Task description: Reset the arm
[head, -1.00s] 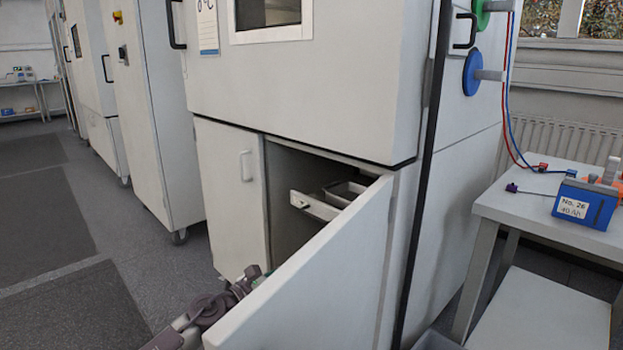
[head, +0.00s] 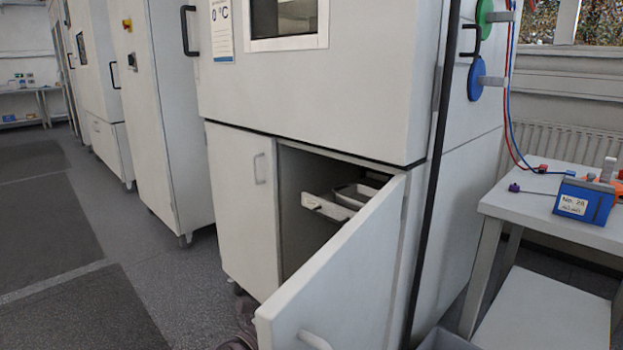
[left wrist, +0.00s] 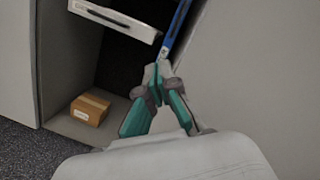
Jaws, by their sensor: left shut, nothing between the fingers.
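My left gripper (left wrist: 158,90) is shut with nothing between its fingers. In the left wrist view it points toward the dark open lower compartment of the white cabinet. In the head view only a blurred part of my left arm shows at the bottom edge, below the open door; its fingers are hidden there. The open cabinet door (head: 335,262) swings out toward me, with a handle near its lower edge. My right gripper is in neither view.
Inside the compartment a drawer (head: 327,206) is partly pulled out; it also shows in the left wrist view (left wrist: 115,20). A cardboard box (left wrist: 90,108) sits on the compartment floor. Floor at left is clear.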

